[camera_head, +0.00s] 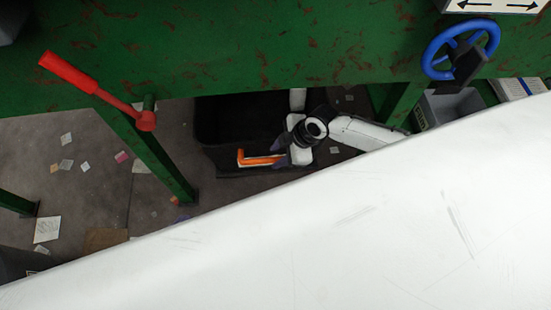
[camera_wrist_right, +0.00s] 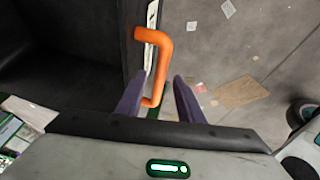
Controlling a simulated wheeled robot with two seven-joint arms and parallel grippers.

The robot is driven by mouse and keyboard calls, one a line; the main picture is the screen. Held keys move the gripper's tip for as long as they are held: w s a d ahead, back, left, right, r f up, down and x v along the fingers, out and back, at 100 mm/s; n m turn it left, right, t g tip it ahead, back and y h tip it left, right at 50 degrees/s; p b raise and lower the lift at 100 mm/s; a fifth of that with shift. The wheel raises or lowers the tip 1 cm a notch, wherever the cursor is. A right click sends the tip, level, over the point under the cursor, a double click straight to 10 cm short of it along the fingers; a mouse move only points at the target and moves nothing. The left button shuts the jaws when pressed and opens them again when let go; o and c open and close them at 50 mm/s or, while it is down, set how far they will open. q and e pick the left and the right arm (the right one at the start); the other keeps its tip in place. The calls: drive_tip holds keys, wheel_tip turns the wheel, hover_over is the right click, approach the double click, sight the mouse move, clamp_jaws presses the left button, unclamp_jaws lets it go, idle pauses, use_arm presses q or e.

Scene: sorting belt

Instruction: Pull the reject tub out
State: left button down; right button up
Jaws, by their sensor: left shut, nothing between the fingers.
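The reject tub (camera_head: 222,164) is a dark, deep bin standing on the floor under the green frame. An orange bar handle (camera_head: 258,162) is on its near wall. In the right wrist view the tub's dark wall (camera_wrist_right: 130,35) is at the upper left, with the orange handle (camera_wrist_right: 165,55) beside it. My right gripper (camera_head: 279,152) is at the right end of the handle. In the right wrist view its purple fingers (camera_wrist_right: 159,78) are apart, with the lower part of the handle between them; contact cannot be told. My left gripper is not in view.
A green beam (camera_head: 230,50) runs overhead, with a red lever (camera_head: 95,88) and a blue handwheel (camera_head: 462,45). A green leg (camera_head: 150,155) stands left of the tub. A large white scratched surface (camera_head: 380,230) hides the near floor. Paper scraps litter the floor.

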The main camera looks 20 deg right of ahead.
drive_tip(key=shift+b+x, duration=0.3)
drive_tip(key=shift+x, duration=0.7)
clamp_jaws()
